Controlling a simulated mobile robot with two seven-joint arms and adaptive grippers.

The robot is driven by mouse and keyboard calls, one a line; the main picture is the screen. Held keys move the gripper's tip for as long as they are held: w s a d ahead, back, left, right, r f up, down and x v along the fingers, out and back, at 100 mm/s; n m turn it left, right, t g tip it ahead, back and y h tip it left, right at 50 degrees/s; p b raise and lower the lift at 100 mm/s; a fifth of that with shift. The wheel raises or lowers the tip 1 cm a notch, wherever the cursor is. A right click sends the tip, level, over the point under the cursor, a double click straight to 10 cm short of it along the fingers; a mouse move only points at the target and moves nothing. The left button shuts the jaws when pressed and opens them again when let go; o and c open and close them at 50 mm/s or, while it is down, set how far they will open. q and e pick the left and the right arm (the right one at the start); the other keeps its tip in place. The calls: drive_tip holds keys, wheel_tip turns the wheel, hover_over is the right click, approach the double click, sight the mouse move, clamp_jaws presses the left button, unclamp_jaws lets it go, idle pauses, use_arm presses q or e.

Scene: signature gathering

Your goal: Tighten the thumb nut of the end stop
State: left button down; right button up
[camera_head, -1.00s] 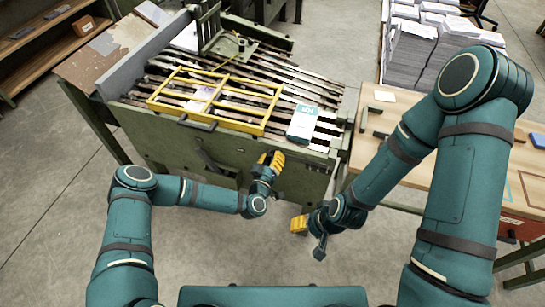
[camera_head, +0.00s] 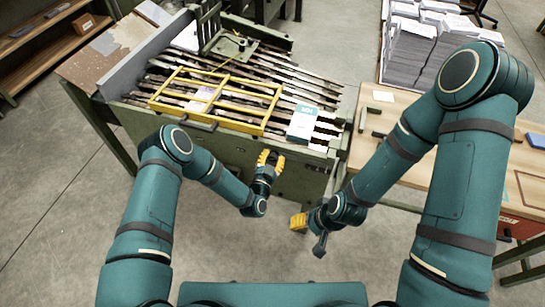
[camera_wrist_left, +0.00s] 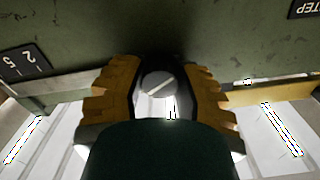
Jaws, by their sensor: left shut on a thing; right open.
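In the head view my left gripper (camera_head: 270,158) is at the machine's front panel; the nut is too small to make out there. My right gripper (camera_head: 299,221) is open and empty, low in front of the machine, to the right of my left one. The rest of the end stop cannot be told apart.
The green machine (camera_head: 225,148) carries dark slats, a yellow frame (camera_head: 272,106) and a white-teal box (camera_head: 303,124) on top. A wooden table (camera_head: 412,172) stands at right, paper stacks (camera_head: 410,55) behind it. The floor in front is free.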

use_arm(q)
drive_tip(key=m, duration=0.6)
drive_tip(key=shift+r, duration=0.1)
idle(0.5)
drive_tip(key=c, duration=0.6)
unclamp_jaws()
drive_tip(key=shift+s, duration=0.1)
drive_tip(key=v, duration=1.1)
drive_tip(key=shift+s, duration=0.35)
drive_tip(key=shift+a, duration=0.15)
